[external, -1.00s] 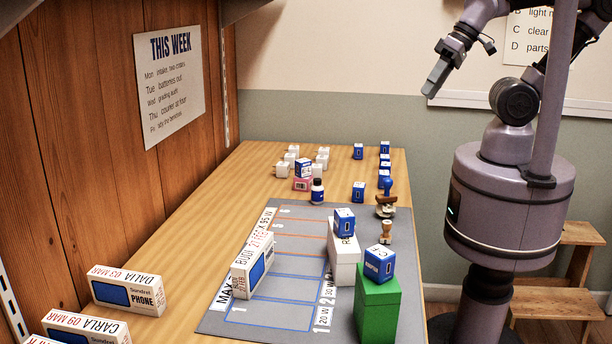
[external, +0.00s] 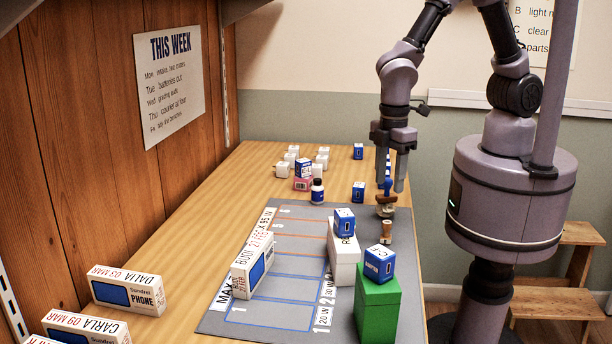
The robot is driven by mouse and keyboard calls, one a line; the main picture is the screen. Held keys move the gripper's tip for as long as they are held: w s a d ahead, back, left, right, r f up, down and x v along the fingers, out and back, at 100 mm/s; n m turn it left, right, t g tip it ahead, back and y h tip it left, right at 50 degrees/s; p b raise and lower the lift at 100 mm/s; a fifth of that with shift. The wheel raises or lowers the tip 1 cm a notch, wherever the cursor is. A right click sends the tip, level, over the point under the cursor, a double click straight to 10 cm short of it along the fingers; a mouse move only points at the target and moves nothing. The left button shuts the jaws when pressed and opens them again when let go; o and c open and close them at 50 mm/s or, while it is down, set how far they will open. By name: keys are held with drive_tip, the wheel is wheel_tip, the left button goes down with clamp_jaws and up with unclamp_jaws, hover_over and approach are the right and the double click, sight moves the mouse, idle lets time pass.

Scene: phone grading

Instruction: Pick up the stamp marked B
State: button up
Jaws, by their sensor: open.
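No letter can be read on either stamp, so I cannot tell which is B. My gripper (external: 390,182) points down with its fingers apart and empty.
A green box (external: 377,312) with a blue charger box (external: 379,263) on top and a white box (external: 344,262) stand in front of the stamps. A dark blue bottle (external: 317,192) and a small blue box (external: 358,192) stand to the left. The mat's middle is mostly clear.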

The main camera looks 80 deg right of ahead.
sight(387, 222)
wheel_tip(387, 222, down, 8)
drive_tip(key=shift+r+b, duration=0.25)
drive_tip(key=shift+b, duration=0.95)
wheel_tip(387, 222, down, 5)
drive_tip(key=b, duration=0.3)
drive_tip(key=shift+s+f, duration=0.1)
drive_tip(key=shift+s, duration=0.05)
clamp_jaws()
